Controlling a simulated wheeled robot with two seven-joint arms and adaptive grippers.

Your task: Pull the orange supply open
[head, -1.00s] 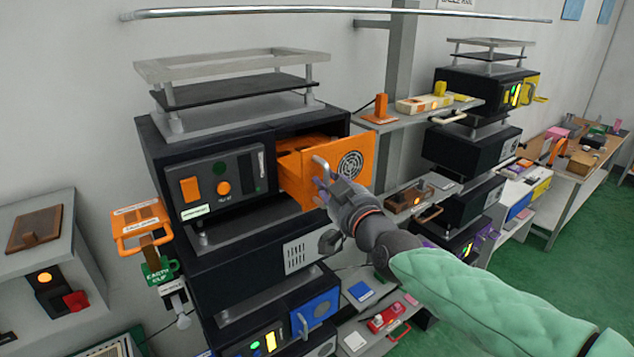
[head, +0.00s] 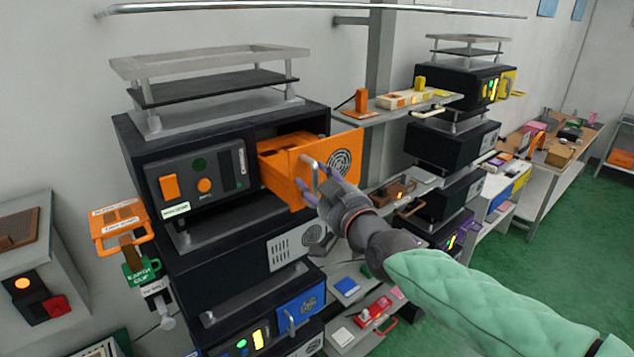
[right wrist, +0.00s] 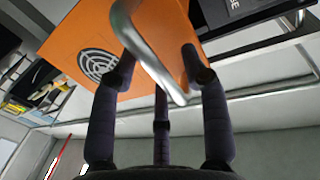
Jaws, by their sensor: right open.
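The orange supply (head: 280,168) is a drawer-like module in the top black rack unit, standing well out of its slot on the right side. Its orange front has a round black grille and a metal handle (head: 305,186). My right gripper (head: 322,178) is at the handle, with its dark fingers spread. In the right wrist view the handle (right wrist: 150,55) passes between the open fingers (right wrist: 160,75), with the orange front (right wrist: 85,50) behind. Whether a finger touches the handle is hard to tell. My left gripper is not in view.
Below is another black unit (head: 245,245) and a blue module (head: 300,308) with a handle. A shelf with small items (head: 400,105) lies behind right. Green floor (head: 560,240) is clear at right.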

